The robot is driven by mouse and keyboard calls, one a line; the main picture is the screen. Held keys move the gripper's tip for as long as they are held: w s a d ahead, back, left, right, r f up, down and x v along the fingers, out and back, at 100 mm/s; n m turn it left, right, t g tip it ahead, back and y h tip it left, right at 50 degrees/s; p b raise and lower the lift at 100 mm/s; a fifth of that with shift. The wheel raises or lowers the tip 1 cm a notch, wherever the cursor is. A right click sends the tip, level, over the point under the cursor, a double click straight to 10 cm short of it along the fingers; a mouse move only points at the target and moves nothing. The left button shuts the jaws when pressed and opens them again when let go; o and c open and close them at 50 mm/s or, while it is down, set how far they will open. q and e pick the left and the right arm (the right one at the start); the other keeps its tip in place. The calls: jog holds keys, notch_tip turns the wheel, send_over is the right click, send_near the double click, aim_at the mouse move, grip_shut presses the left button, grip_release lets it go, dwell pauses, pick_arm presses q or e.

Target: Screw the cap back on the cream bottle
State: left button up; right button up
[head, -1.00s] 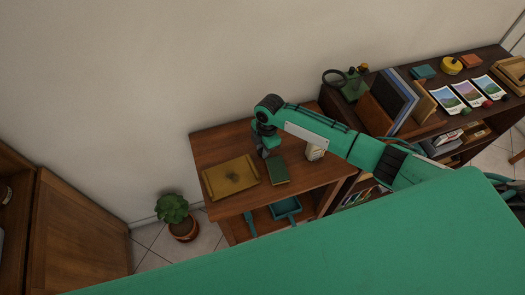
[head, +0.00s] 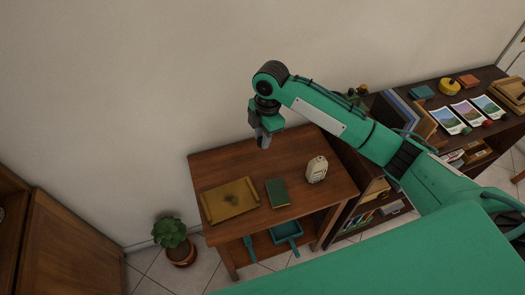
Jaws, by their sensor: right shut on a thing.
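I see no cap lying on the table. My left gripper is not in view.
A yellowish tray (head: 212,213) and a green book (head: 277,192) lie on the wooden table (head: 297,207). A blue dustpan (head: 286,232) is on the shelf below. A potted plant (head: 170,232) stands left. A dark bookcase (head: 445,88) stands right. The table's back middle is clear.

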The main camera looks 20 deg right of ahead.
jog(key=shift+r, duration=1.1)
jog(key=s+d+m+t, duration=0.1)
jog(key=s+d+m, duration=0.1)
jog(key=s+m, duration=0.4)
jog(key=s+d+r+m+h, duration=0.1)
jog(key=s+m, duration=0.4)
jog(key=m, duration=0.9)
jog(key=shift+s+d+m+t, duration=0.3)
jog(key=shift+s+d+t, duration=0.1)
jog(key=shift+d, duration=0.45)
jog(key=shift+r, duration=0.1)
